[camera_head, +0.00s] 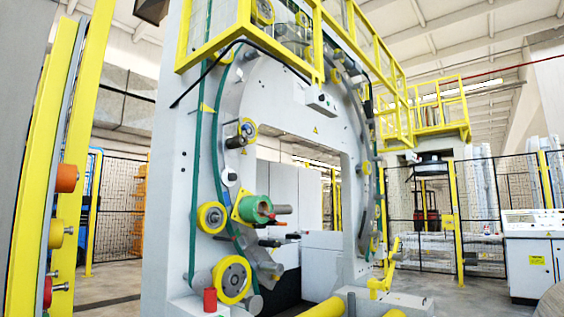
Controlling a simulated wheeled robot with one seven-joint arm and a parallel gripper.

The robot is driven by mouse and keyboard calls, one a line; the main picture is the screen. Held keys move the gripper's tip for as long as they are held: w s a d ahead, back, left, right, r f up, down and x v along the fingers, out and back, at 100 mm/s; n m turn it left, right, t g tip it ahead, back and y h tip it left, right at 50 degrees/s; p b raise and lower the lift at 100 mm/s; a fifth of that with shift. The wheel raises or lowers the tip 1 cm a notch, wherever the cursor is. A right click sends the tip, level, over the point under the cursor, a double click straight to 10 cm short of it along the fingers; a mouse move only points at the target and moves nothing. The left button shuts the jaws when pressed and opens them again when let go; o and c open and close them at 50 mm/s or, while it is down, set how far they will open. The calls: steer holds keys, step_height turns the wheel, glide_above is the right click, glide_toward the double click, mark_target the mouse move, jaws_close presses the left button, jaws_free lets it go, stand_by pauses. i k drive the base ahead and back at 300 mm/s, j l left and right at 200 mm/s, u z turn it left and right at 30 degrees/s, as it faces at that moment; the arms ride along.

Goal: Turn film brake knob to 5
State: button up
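I cannot pick out the film brake knob with certainty, and no scale or number is readable. The wrapping machine (179,130) stands upright at the centre, with a large ring (229,110) around its opening. A green film roll (255,208) on a yellow plate sits on the ring's left side. A small whitish disc (229,178) lies just above and left of that roll. Small black and orange-red handles (270,240) stick out below the roll. My gripper is not in view.
Yellow rollers (212,217) line the machine's left side. A yellow post (78,140) with orange and red round parts stands close at the left. Yellow railings (215,45) hang above. A white control cabinet (533,255) stands at the right. Open floor (110,285) shows at lower left.

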mark_target(233, 177)
steer(key=k+j, duration=0.1)
steer(key=j, duration=0.4)
steer(key=k+j, duration=0.1)
steer(key=j, duration=0.4)
steer(key=k+j, duration=0.15)
steer(key=j, duration=0.35)
